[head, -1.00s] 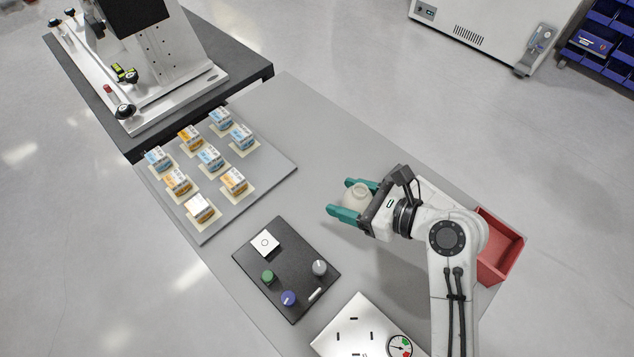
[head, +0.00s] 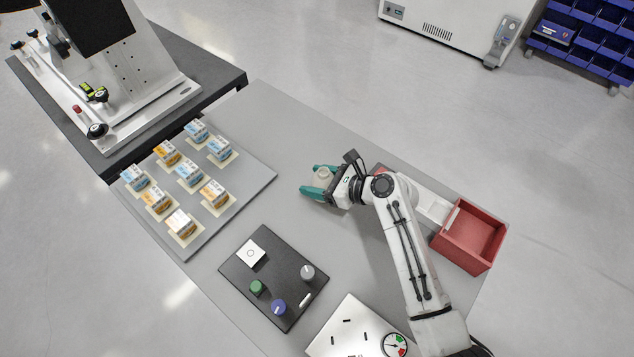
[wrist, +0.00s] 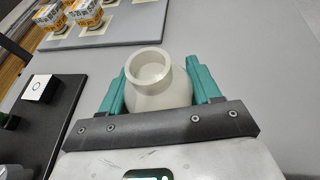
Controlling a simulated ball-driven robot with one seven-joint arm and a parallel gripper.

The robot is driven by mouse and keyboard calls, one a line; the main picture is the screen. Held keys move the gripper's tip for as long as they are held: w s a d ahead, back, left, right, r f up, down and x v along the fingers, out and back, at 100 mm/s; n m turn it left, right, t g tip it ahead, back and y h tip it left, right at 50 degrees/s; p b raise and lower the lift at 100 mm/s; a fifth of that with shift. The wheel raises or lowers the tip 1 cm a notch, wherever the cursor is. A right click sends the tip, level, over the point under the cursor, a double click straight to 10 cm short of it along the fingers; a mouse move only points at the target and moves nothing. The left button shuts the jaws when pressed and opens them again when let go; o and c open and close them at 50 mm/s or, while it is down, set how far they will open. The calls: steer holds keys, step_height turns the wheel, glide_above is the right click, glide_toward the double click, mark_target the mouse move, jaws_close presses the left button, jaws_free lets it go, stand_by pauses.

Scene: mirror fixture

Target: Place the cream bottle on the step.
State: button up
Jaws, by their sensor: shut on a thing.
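The cream bottle (head: 322,174) is between the green fingers of my gripper (head: 313,182), over the grey table right of the small boxes. In the wrist view the bottle (wrist: 158,90) shows its round open mouth and wide shoulder, with one finger of my gripper (wrist: 158,82) on each side. My gripper is shut on it. The bottle's base is hidden, so I cannot tell how far it is above the table. A pale, narrow slab (head: 432,207) lies behind my arm beside the red bin; I cannot tell whether it is the step.
A grey board (head: 250,178) holds several orange, blue and white boxes. A black panel (head: 240,285) with knobs and a white plate with a gauge (head: 395,344) lie nearer. A red bin (head: 470,238) is at the right. Bare table (head: 290,130) lies beyond my gripper.

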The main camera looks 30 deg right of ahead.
steer(key=shift+f, duration=0.5)
steer(key=o, duration=1.1)
steer(key=shift+f, duration=0.15)
steer(key=shift+o, duration=0.2)
steer(key=shift+r, duration=0.2)
steer(key=v, duration=1.1)
steer(key=shift+s+d, duration=0.2)
steer(key=shift+s, duration=0.05)
steer(key=shift+s+b, duration=0.1)
steer(key=shift+b, duration=0.3)
